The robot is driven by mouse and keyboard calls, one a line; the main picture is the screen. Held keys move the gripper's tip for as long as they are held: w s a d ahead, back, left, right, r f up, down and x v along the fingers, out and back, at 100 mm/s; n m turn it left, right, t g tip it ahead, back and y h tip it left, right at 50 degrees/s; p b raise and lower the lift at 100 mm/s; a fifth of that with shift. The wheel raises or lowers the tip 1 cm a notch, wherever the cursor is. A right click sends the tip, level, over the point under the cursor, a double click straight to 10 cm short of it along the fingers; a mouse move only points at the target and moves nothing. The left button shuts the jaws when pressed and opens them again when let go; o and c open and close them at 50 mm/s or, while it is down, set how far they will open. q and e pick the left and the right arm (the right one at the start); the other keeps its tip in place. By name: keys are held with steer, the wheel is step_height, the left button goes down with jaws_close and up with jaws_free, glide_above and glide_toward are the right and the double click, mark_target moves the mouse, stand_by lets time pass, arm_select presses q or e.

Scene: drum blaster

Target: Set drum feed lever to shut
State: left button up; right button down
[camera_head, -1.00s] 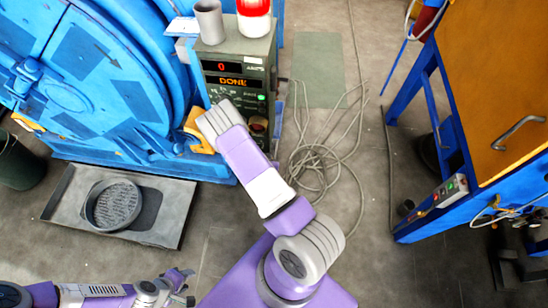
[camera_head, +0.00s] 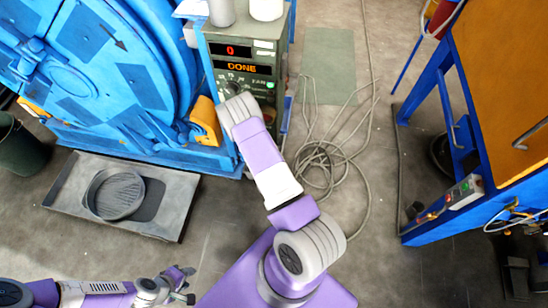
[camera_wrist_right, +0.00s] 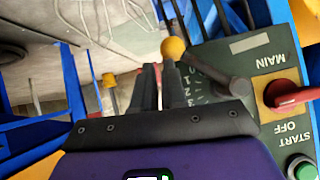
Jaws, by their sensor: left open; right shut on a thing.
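The drum feed lever seems to be the dark lever with a yellow ball knob (camera_wrist_right: 173,48) in the right wrist view. It runs from a grey hub (camera_wrist_right: 232,88) on the dark green panel, beside a numbered scale. My right gripper (camera_wrist_right: 160,72) is at the lever, its fingers close together just short of the knob and shut on it; the contact itself is largely hidden. In the head view my right wrist (camera_head: 238,105) is at the front of the control box (camera_head: 240,83) and hides the lever and gripper. My left gripper (camera_head: 188,287) is open and empty at the lower left.
A red MAIN switch (camera_wrist_right: 288,96) and a green START button (camera_wrist_right: 302,168) are on the same panel. The blue drum machine (camera_head: 90,60) stands left of the box, with a tray (camera_head: 170,222) on the floor. Loose cable (camera_head: 325,165) lies right. A blue-framed bench (camera_head: 440,225) is far right.

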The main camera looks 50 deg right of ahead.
steer(key=shift+s+d+f, duration=0.2)
steer(key=shift+s, duration=0.25)
steer(key=s+a+r+p, duration=0.4)
steer(key=s+r+p, duration=0.1)
steer(key=s+r, duration=0.3)
steer(key=shift+s+a+r, duration=0.2)
steer(key=shift+a+r, duration=0.05)
steer(key=shift+r, duration=0.2)
steer(key=w+a+f+n+g+y+p, duration=0.1)
steer(key=a+f+n+y, duration=0.15)
steer(key=a, duration=0.45)
steer(key=w+a+f+n+g+y+p, duration=0.1)
steer(key=a+y, duration=0.3)
steer(key=a, duration=0.3)
steer(key=s+a+r+n+g+y, duration=0.1)
steer(key=a+r+n+y, duration=0.1)
steer(key=a, duration=0.5)
steer(key=s+a+r+n+g+y, duration=0.2)
steer(key=a+n+y, duration=0.2)
steer(key=a, duration=0.3)
steer(key=shift+g, duration=0.3)
